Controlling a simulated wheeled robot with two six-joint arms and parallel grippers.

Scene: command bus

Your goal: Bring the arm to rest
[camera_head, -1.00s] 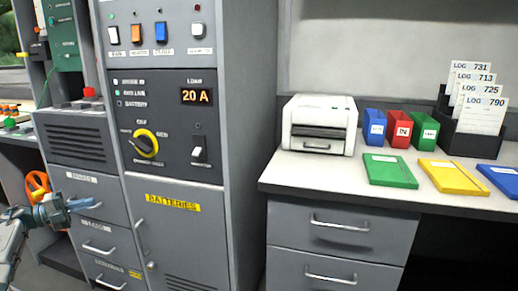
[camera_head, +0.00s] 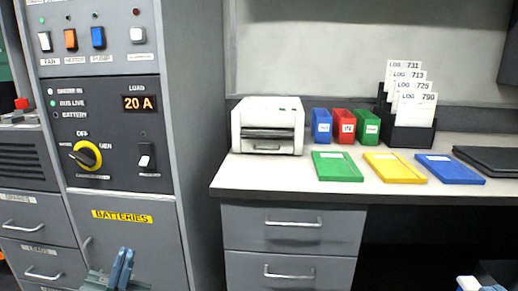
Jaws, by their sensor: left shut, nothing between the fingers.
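My left gripper (camera_head: 122,268) shows at the bottom edge, left of centre, in front of the lower part of the grey cabinet. Its blue fingers point up and are shut with nothing between them. It appears apart from the cabinet front. Most of the left arm is out of view. At the bottom right corner a small blue and white part is cut off by the frame; it may be my right gripper, but its fingers cannot be made out.
The grey cabinet (camera_head: 112,255) with switches, a yellow-ringed knob (camera_head: 86,155) and a BATTERIES label stands at left. A desk (camera_head: 264,178) at right holds a white printer (camera_head: 267,115), small bins, coloured folders and log cards. Dark open space lies under the desk.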

